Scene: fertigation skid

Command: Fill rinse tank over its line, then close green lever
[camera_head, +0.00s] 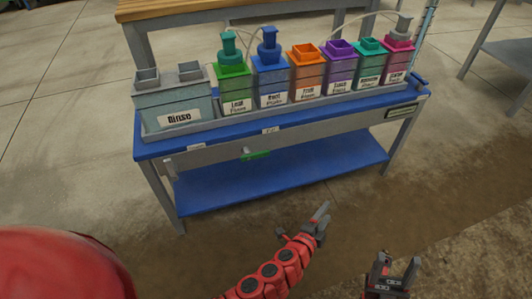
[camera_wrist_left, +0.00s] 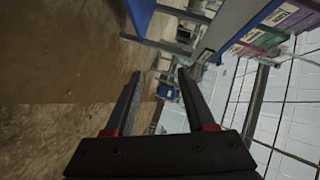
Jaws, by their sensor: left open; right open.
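The grey-green rinse tank (camera_head: 172,102), labelled "Rinse", stands at the left end of the blue bench. Its top has two square openings and a grey cap. I cannot make out its line or liquid level. The green lever (camera_head: 255,155) lies roughly horizontal on the bench's front rail, below the tanks. My left gripper (camera_head: 312,222) is in front of the bench, to the right of and below the lever, apart from it. It is open and empty, as its fingers show in the left wrist view (camera_wrist_left: 160,85). My right gripper (camera_head: 398,265) is open and empty at the bottom right.
Several coloured tanks stand in a row right of the rinse tank, including the green "Leaf" tank (camera_head: 232,88) and an orange one (camera_head: 306,72). The blue lower shelf (camera_head: 280,180) is bare. Another table (camera_head: 510,52) stands at right. The floor before the bench is clear.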

